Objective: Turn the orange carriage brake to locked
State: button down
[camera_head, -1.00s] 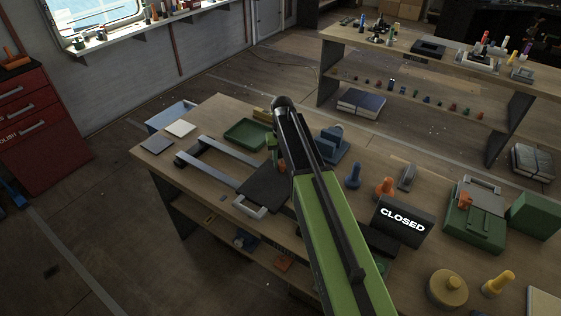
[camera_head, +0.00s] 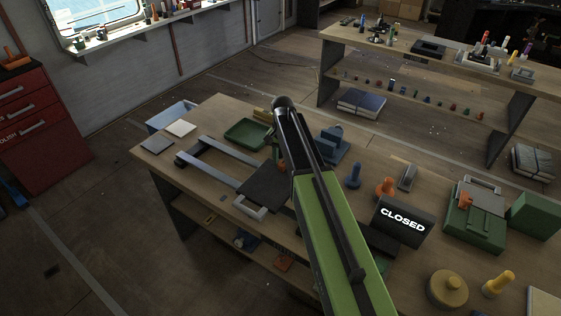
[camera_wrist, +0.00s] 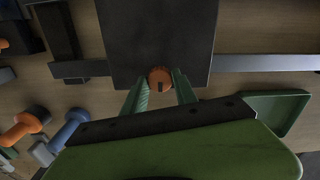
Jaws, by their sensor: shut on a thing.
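The orange carriage brake (camera_wrist: 160,76) is a small round knob with a dark slot, at the edge of the dark carriage plate (camera_wrist: 155,35). In the wrist view the slot points roughly down the picture. My gripper (camera_wrist: 161,84) has its two green fingers on either side of the knob, shut on it. In the head view the carriage plate (camera_head: 262,187) sits across two grey rails (camera_head: 210,172). My gripper is at its far edge in that view, and my arm largely hides the knob. I cannot read any locked mark.
A green tray (camera_head: 248,133) and a blue fixture (camera_head: 336,144) stand behind the carriage. A blue peg (camera_head: 353,175), an orange peg (camera_head: 384,188) and a black CLOSED sign (camera_head: 403,221) stand to the right.

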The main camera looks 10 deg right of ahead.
aim_at(282, 163)
dwell(0.4)
jog(key=c, duration=1)
grip_release()
jog(key=shift+o, duration=0.2)
jog(key=shift+r, duration=0.1)
notch_tip(282, 163, up, 17)
jog(key=p, duration=1.7)
jog(key=shift+r, duration=0.15)
